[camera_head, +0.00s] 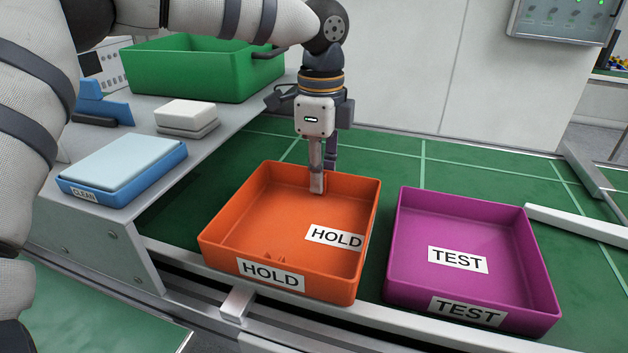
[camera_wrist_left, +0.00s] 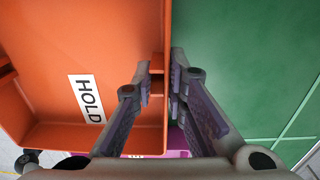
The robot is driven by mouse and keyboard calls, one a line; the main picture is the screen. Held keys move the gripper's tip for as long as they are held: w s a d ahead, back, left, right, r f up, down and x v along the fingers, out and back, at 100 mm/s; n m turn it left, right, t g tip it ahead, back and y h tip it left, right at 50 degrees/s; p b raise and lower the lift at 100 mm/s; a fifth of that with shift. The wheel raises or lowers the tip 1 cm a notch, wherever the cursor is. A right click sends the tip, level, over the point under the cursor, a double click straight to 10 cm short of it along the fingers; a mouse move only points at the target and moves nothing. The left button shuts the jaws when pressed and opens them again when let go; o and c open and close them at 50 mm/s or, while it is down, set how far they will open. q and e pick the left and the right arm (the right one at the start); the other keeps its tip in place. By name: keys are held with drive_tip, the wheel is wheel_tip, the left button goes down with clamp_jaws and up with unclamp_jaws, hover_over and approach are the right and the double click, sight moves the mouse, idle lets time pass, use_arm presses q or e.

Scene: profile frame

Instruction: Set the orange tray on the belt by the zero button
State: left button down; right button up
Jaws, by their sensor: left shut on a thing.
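The orange tray (camera_head: 275,215), labelled HOLD, is over the green belt (camera_head: 470,165), just left of the magenta tray. My left gripper (camera_head: 322,180) points down at its far wall, one finger inside and one outside. The left wrist view shows the fingers (camera_wrist_left: 160,85) shut on the wall of the orange tray (camera_wrist_left: 90,40). The tray looks level and empty; I cannot tell whether its underside touches the belt. I cannot make out a zero button. My right gripper is not in view.
A magenta tray (camera_head: 470,235) labelled TEST sits close on the right. A metal rail (camera_head: 285,300) runs along the belt's near edge. The side bench holds a blue CLEAN tray (camera_head: 125,172), white blocks (camera_head: 187,115) and a green bin (camera_head: 205,68). Belt beyond the trays is clear.

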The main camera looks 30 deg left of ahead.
use_arm(q)
drive_tip(key=shift+w+f+b, duration=0.1)
drive_tip(key=shift+w+b, duration=0.35)
drive_tip(key=shift+w, duration=1.55)
drive_tip(key=shift+f, duration=1.35)
drive_tip(key=c, duration=1.5)
unclamp_jaws()
wheel_tip(320, 180, up, 12)
drive_tip(key=shift+w, duration=0.1)
